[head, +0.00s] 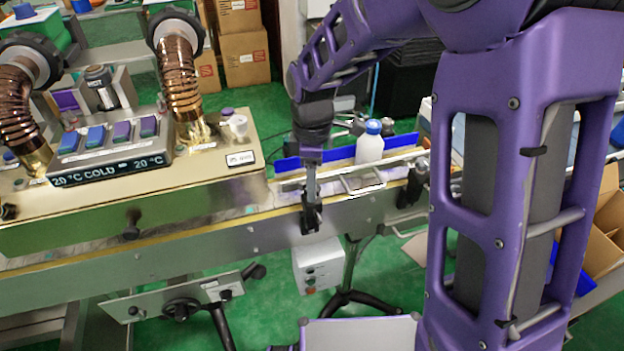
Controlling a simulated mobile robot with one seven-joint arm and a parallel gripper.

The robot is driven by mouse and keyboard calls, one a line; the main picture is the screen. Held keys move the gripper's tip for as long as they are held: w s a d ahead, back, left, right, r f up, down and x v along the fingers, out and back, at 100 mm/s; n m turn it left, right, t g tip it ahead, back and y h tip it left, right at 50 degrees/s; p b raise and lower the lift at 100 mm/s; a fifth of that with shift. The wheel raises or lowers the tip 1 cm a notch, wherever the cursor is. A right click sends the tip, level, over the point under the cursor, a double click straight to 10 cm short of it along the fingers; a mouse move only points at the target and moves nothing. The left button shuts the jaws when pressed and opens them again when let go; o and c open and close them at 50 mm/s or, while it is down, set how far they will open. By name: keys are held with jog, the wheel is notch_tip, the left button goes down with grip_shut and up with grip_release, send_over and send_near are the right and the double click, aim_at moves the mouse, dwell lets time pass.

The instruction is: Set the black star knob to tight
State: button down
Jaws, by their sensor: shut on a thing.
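My gripper (311,212) reaches down from the purple arm to the front side of the conveyor rail, right of the brass-topped machine. It is shut at a dark fitting there, which I take to be the black star knob. The knob is mostly hidden behind the dark fingers and blends with them, so its lobes and its setting cannot be read. A similar black clamp fitting (411,190) sits further right on the same rail, apart from my gripper.
A white bottle with a blue cap (370,144) stands upright on the conveyor behind my gripper, by a blue guide rail (288,163). The heater machine (232,178), with copper hoses and a display reading "20 °C COLD 20 °C", is at left. A grey control box (318,266) hangs below.

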jog(key=m, duration=0.5)
jog(key=shift+m, duration=0.3)
jog(key=m, duration=0.5)
jog(key=shift+m, duration=0.3)
jog(key=m, duration=0.5)
jog(key=shift+p, duration=0.3)
jog(key=m, duration=0.5)
jog(key=shift+m, duration=0.4)
jog(key=shift+c, duration=2)
grip_release()
notch_tip(320, 180, up, 18)
jog(key=p, duration=0.2)
jog(key=shift+f, duration=0.25)
